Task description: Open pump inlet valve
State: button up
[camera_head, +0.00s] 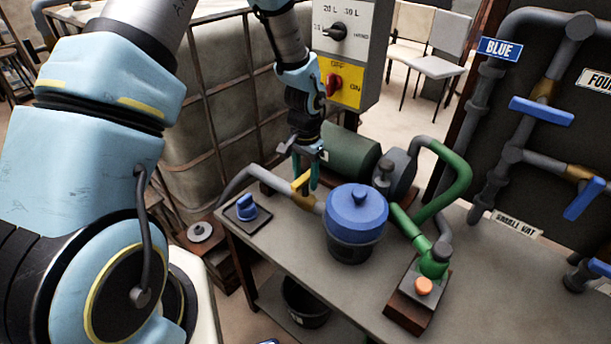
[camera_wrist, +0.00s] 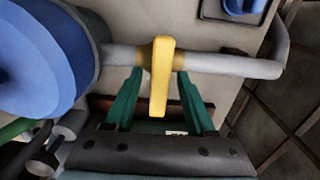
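The pump inlet valve has a yellow handle (camera_head: 301,182) on the grey inlet pipe (camera_head: 275,178), just left of the blue-lidded pot (camera_head: 357,213) in the head view. In the wrist view the yellow handle (camera_wrist: 160,78) lies across the pipe (camera_wrist: 225,62), about at right angles to it. My gripper (camera_head: 306,176) points down at the valve. In the wrist view its two green fingers (camera_wrist: 159,84) are apart, one on each side of the handle, with visible gaps. I cannot tell how deep the handle sits between them.
A blue knob (camera_head: 246,207) stands left on the bench (camera_head: 300,250). Behind are the green pump motor (camera_head: 347,158) and a control box (camera_head: 345,50). Green piping (camera_head: 455,180) and an orange button (camera_head: 424,286) are on the right. A caged tank (camera_head: 220,90) stands behind my arm.

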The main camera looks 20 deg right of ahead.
grip_shut()
dwell(0.3)
jog(key=shift+n, duration=0.3)
jog(key=n+b, duration=0.2)
jog(key=n, duration=0.1)
jog(key=shift+f+n, duration=0.1)
jog(key=shift+n, duration=0.3)
jog(key=n+b, duration=0.1)
jog(key=n, duration=1.2)
jog(key=shift+p, duration=0.4)
jog(key=shift+n, duration=0.4)
